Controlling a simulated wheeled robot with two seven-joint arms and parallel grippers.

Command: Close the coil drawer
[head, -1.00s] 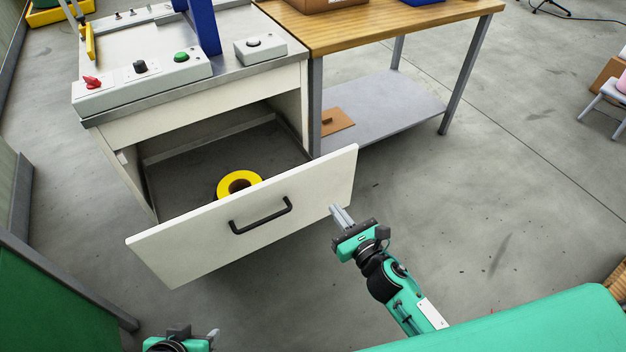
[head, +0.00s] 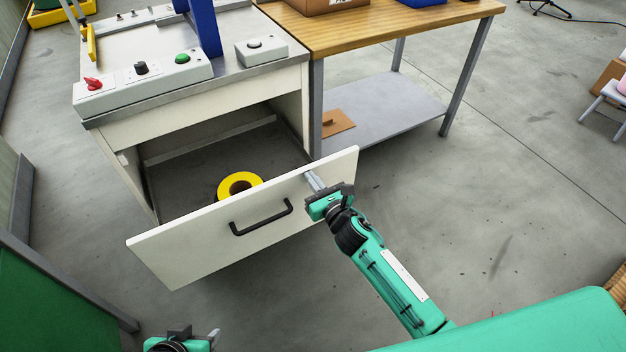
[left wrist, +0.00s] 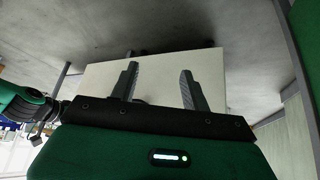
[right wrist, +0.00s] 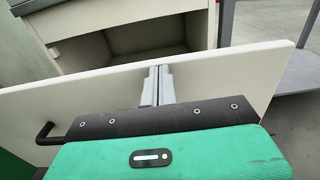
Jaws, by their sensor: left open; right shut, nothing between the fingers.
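The coil drawer (head: 190,250) is pulled well out of the white cabinet, with a black bar handle (head: 262,217) on its front panel. A yellow coil (head: 240,184) lies inside it. My right gripper (head: 311,178) is shut and empty, its fingertips at the right part of the drawer front, right of the handle. In the right wrist view the shut fingers (right wrist: 158,80) overlap the upper edge of the panel (right wrist: 225,80); I cannot tell whether they touch it. My left gripper (left wrist: 160,82) is open and empty, low at the left; the drawer panel (left wrist: 155,75) shows beyond its fingers.
The cabinet top carries a control panel with a red switch (head: 92,83) and a green button (head: 181,57). A wooden-topped table (head: 400,27) with a grey lower shelf (head: 400,110) stands right of the cabinet. The floor right of the drawer is clear.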

